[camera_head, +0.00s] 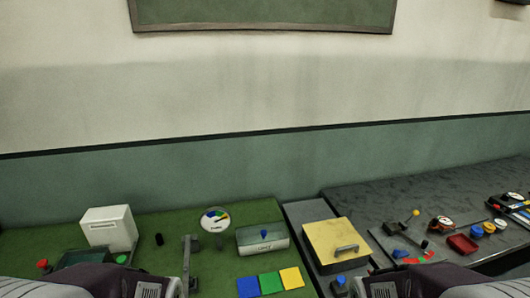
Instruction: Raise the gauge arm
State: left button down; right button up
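A round white dial gauge (215,219) with coloured segments and a pointer stands at the back of the green table (150,226). A grey upright bar (187,262) stands in front of it and to its left, with a crosspiece near its middle. I cannot tell whether this bar is the gauge arm, or whether it is raised. Parts of my two arms show along the bottom edge, left and right. The fingertips of both grippers are out of the frame, and the arms hide the front of the table.
A white box (108,228) stands at the left. A clear-sided box with a blue knob (263,238) stands right of the dial. Blue, green and yellow squares (270,282) lie in front. A yellow handled box (337,244) and small parts occupy the grey bench (420,198).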

aim_at(186, 279)
jog(key=j+u, duration=0.1)
jog(key=u, duration=0.85)
